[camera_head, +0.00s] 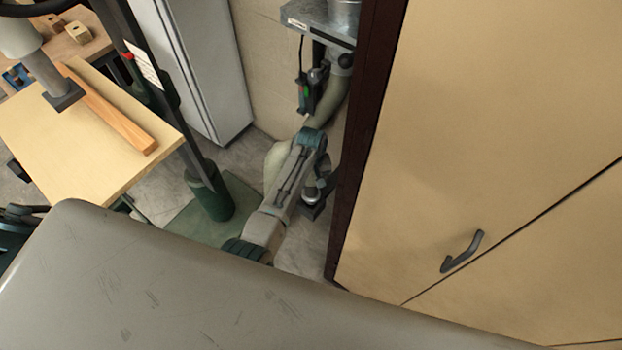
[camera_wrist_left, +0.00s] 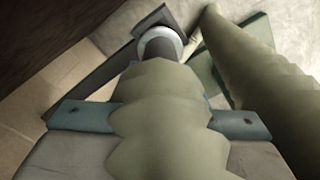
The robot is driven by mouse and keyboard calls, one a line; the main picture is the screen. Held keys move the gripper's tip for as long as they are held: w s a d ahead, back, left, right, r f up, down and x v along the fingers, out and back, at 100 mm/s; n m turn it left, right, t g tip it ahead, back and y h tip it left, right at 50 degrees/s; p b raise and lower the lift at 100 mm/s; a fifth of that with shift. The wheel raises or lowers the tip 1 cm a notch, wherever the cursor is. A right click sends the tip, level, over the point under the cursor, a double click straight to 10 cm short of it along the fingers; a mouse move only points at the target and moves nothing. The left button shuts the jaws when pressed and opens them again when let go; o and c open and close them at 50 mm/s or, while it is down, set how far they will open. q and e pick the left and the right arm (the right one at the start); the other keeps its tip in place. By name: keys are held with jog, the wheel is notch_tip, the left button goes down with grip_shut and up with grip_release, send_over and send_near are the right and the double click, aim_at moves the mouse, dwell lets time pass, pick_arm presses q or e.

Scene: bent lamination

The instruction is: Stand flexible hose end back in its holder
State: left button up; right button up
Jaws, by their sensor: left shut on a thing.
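The pale green-grey ribbed hose (camera_wrist_left: 170,115) fills the middle of the left wrist view and is held between my left gripper's teal fingers (camera_wrist_left: 160,118). A light grey ring (camera_wrist_left: 160,40) sits at its far end. Another stretch of hose runs down the right side. In the head view my left arm reaches toward the floor beside the cabinet, and the left gripper (camera_head: 313,204) is small and dark there. The hose (camera_head: 276,165) shows behind the arm. A grey angled frame (camera_wrist_left: 85,90) lies beside the ring; I cannot tell whether it is the holder. My right gripper is not in view.
A wooden cabinet (camera_head: 470,130) with a dark side stands close right of the arm. A metal machine (camera_head: 325,20) with hose attached is behind. A drill-press-like column (camera_head: 207,195) on a green base and a table (camera_head: 60,135) with a wooden strip are left.

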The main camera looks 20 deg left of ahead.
pick_arm(q)
jog(key=shift+f+b, duration=0.5)
jog(key=shift+f, duration=0.65)
jog(key=shift+f+b, duration=0.3)
jog(key=shift+f, duration=0.4)
jog(key=shift+f+b, duration=0.5)
jog(key=shift+f, duration=0.25)
jog(key=o, duration=1)
jog(key=shift+c, duration=0.2)
notch_tip(320, 180, up, 11)
jog(key=shift+f+b, duration=0.1)
jog(key=shift+b, duration=0.45)
